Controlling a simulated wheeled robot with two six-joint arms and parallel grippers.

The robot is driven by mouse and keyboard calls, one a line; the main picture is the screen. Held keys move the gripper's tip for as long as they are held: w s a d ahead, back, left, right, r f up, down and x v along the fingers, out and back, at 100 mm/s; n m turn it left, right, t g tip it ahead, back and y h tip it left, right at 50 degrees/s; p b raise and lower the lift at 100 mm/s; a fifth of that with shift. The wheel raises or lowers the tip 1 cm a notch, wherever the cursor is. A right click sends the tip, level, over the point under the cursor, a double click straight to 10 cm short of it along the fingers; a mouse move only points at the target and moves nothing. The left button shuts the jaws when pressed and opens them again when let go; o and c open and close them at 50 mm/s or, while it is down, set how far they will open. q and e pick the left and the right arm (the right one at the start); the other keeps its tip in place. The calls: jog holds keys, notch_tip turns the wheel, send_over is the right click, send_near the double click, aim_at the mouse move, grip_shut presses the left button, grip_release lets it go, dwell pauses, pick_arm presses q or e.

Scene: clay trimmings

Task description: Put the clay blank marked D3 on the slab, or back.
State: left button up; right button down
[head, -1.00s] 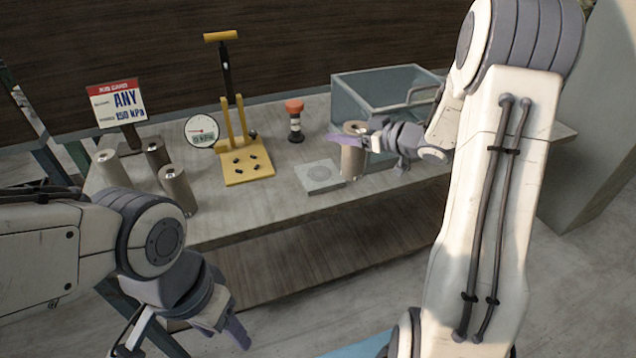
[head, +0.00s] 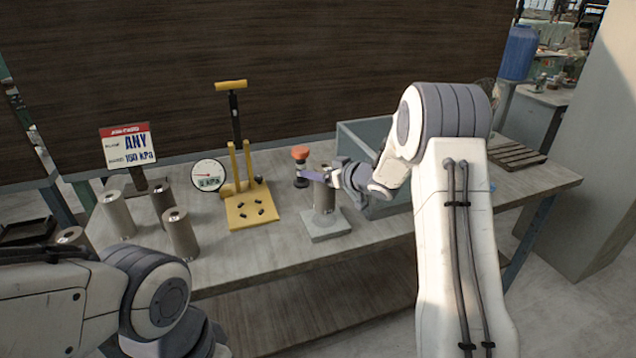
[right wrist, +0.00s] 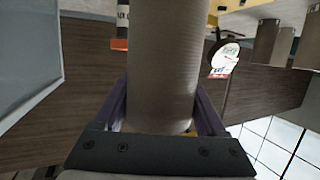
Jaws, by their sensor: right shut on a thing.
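My right gripper (head: 322,177) is shut on a grey-brown clay cylinder (head: 324,198), upright between its fingers. In the right wrist view the cylinder (right wrist: 163,70) fills the space between the two purple fingers. No marking can be read on it, so I cannot tell whether it is D3. In the head view its lower end is over the square grey slab (head: 318,235); I cannot tell for sure whether it touches. Several similar cylinders (head: 180,236) stand at the left of the table. My left arm is at the lower left, its fingertips out of frame.
A yellow lever press (head: 250,210) with a round gauge (head: 208,176) stands left of the slab. A red-topped post (head: 300,156) stands behind it. A blue-grey bin (head: 360,140) is behind my right arm. A sign (head: 128,146) stands at the back left.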

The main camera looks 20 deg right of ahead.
jog(key=shift+f, duration=1.85)
jog(key=shift+f, duration=0.1)
grip_release()
jog(key=shift+f, duration=0.1)
